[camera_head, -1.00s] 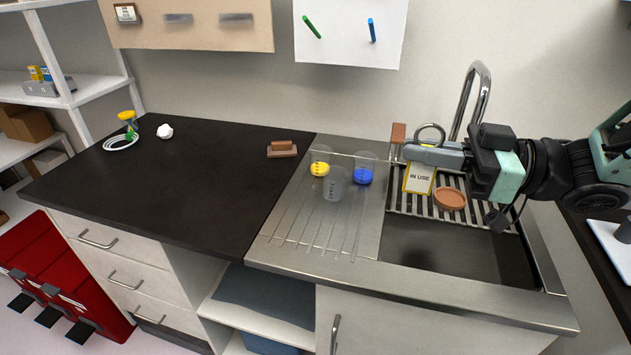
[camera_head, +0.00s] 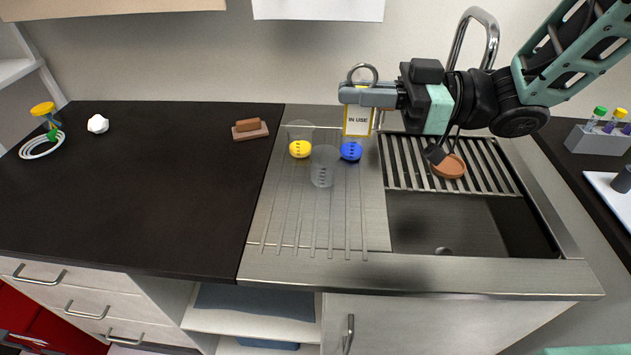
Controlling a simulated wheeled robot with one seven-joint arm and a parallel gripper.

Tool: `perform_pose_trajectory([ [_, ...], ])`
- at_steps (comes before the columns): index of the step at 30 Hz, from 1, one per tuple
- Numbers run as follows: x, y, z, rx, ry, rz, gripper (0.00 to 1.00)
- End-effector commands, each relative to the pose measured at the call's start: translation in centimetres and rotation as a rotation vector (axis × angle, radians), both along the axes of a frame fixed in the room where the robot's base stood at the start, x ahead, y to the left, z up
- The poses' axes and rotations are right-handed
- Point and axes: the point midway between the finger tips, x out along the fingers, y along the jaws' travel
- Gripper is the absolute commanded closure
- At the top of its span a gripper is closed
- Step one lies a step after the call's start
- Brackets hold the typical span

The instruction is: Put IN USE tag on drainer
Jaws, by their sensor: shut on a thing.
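The IN USE tag (camera_head: 358,121) is a white card with a yellow border and a grey ring at its top. My gripper (camera_head: 350,94) is shut on the tag's upper part, and the card hangs upright below the fingers. The tag is above the back right of the drainer (camera_head: 275,215), the ribbed steel board left of the sink. It hangs in front of the rail behind the beakers; I cannot tell whether it touches the rail. The tag partly covers the area above the beaker with blue contents (camera_head: 351,151).
A beaker with yellow contents (camera_head: 300,149) and an empty clear beaker (camera_head: 322,168) stand on the drainer. Right of it are the sink basin (camera_head: 440,225), a slatted rack (camera_head: 400,165) with a brown dish (camera_head: 449,167), and a tall tap (camera_head: 494,35). The dark counter's middle is clear.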

Motion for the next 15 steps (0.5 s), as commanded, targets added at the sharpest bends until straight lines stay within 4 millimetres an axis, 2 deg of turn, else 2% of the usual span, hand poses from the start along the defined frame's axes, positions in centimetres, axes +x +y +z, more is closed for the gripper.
perform_pose_trajectory([
  [1, 0.0, 0.0, -1.0, 0.0, 0.0, 0.0, 1.0],
  [7, 0.0, 0.0, -3.4, 0.0, 0.0, 0.0, 1.0],
  [15, 0.0, 0.0, -7.5, 0.0, 0.0, 0.0, 1.0],
])
